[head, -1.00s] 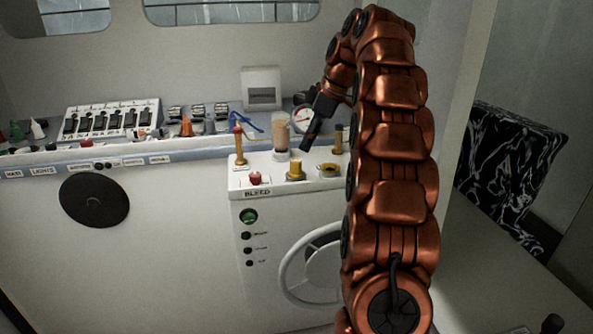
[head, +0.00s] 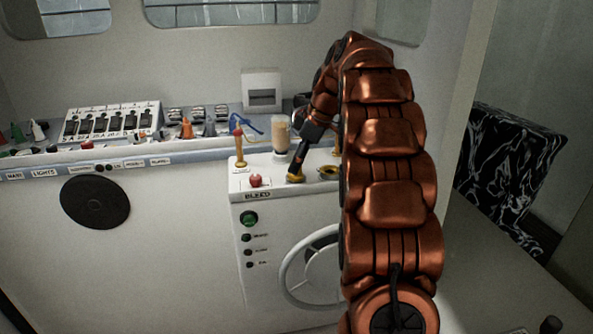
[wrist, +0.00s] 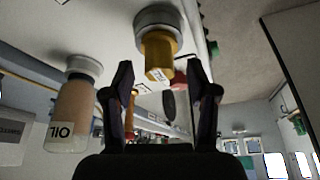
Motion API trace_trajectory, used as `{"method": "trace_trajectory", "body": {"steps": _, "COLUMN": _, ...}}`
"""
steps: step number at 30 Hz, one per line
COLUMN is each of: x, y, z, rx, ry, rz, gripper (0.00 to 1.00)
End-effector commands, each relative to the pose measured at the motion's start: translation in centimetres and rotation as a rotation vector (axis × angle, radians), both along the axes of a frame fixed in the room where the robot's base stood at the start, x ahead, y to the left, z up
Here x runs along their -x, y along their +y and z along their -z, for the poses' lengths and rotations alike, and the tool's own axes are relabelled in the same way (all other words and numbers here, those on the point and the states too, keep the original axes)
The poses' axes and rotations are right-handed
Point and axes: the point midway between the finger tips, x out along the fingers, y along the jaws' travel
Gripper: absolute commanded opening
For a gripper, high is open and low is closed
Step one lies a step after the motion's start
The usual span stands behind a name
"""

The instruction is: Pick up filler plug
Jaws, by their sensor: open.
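The yellow plug (head: 293,178), which I take for the filler plug, stands on the white console top and is mostly hidden by my gripper in the head view. In the wrist view, which looks upside down, the yellow plug (wrist: 158,55) shows clearly in a round grey collar. My gripper (head: 297,169) is pointed down at the plug. In the wrist view its two dark fingers (wrist: 160,75) are spread apart, with the plug's end lined up between their tips. I cannot tell whether either finger touches it.
An oil bottle (wrist: 72,115) stands close beside the gripper, also seen in the head view (head: 280,133). A red knob (head: 255,180) and an upright brass-coloured post (head: 239,150) are left of the plug. A yellow ring (head: 327,172) lies to its right.

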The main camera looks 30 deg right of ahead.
Motion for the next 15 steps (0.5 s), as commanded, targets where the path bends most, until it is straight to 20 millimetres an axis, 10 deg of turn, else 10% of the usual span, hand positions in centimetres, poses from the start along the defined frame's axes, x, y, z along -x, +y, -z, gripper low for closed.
{"method": "trace_trajectory", "body": {"steps": 15, "x": -0.4, "y": 0.4, "z": 1.4, "rx": 0.0, "ry": 0.001, "rz": 0.001, "gripper": 0.58}}
